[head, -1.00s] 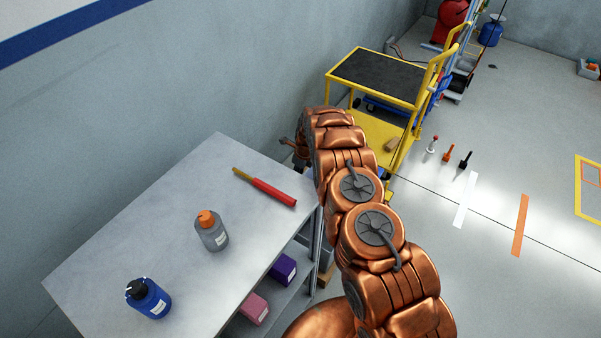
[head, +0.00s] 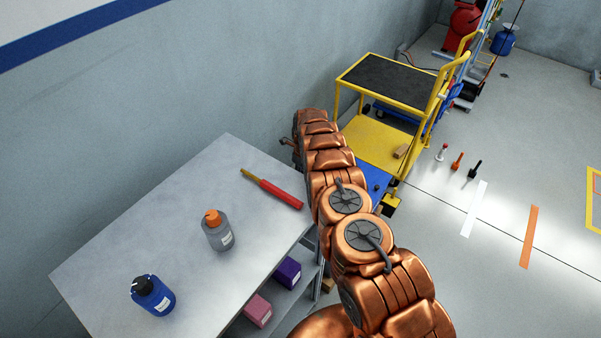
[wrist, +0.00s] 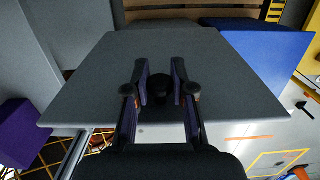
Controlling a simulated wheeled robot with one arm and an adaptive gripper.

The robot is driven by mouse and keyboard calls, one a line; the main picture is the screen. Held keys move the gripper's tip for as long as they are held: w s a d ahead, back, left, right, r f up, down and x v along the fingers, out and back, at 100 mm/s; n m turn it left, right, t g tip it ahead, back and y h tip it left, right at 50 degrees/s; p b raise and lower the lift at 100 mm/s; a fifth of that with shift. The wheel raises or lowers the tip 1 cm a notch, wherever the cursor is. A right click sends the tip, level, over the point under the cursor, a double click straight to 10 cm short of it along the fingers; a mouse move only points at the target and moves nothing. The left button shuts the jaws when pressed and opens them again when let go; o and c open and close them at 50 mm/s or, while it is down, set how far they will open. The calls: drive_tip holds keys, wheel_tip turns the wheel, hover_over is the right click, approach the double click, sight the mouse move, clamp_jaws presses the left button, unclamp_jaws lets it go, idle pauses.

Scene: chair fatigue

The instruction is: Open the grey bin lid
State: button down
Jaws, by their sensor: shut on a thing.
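The grey lid (wrist: 95,85) is a flat square panel that fills the middle of the wrist view. A dark round knob (wrist: 160,87) stands on it. My gripper (wrist: 160,82) has its two fingers on either side of the knob and is shut on it. Whether the lid is raised off its bin cannot be told. In the head view the lid, the bin and my gripper are hidden behind my copper arm.
A grey table (head: 165,235) with a red-handled tool (head: 272,189), grey bottle (head: 217,230) and blue bottle (head: 153,295) stands left of my arm. A yellow cart (head: 384,143) stands behind. Open floor (head: 500,180) lies right.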

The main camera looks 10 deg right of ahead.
drive_tip(key=c, duration=1)
unclamp_jaws()
drive_tip(key=shift+r, duration=0.1)
drive_tip(key=r, duration=1.1)
drive_tip(key=shift+s+d+r, duration=0.35)
drive_tip(key=shift+s+r, duration=0.05)
